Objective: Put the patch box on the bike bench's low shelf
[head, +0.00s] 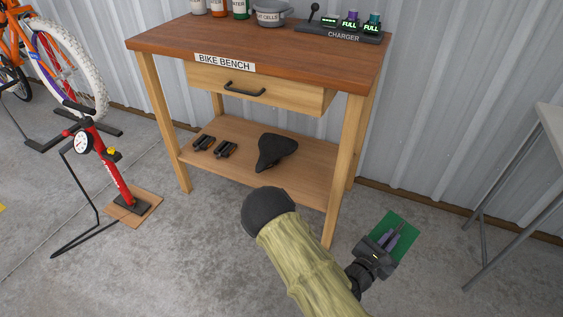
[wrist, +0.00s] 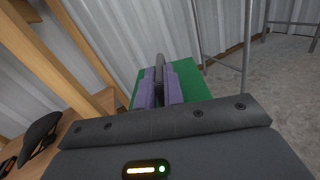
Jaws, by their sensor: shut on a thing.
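The patch box, a flat green box (head: 404,226), is in my gripper (head: 396,236) at the right of the bike bench. In the wrist view the green box (wrist: 192,84) lies beyond the purple finger pads of my gripper (wrist: 160,84), which are shut on a grey upright part of it. The bike bench (head: 260,50) has a wooden top with a label and drawer. My gripper is outside the right front leg, apart from the shelf.
The bench's right front leg (head: 343,170) is between my gripper and the shelf. A red pump (head: 108,170) stands left. A grey metal-legged table (head: 552,125) stands right. The shelf has bare wood around the saddle and grips.

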